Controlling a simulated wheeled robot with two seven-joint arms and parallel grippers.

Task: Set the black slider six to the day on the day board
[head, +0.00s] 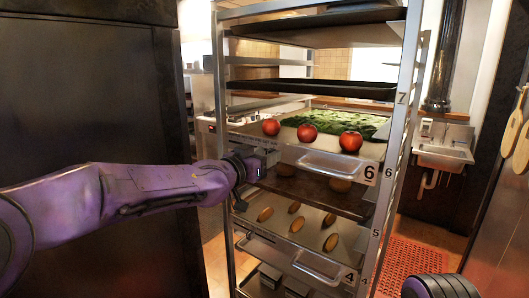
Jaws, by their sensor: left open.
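The big black numeral 6 (369,173) is on the front edge of a rack tray that holds tomatoes and greens. A smaller 6 is on the rack's right post. I cannot make out a separate black slider or a day board in the head view. My left gripper (250,180) is at the rack's left front side, just below the tomato tray, left of the numeral 6. It is open, with nothing seen between its fingers; whether it touches the rack is unclear.
The tall metal rack (408,70) has trays at several levels, marked 7, 6, 5 and 4. Tomatoes (308,132) sit near the tray edge, and brown patties (331,243) lie lower. A dark cabinet (85,90) stands left. A sink (443,153) and red mat (408,265) are right.

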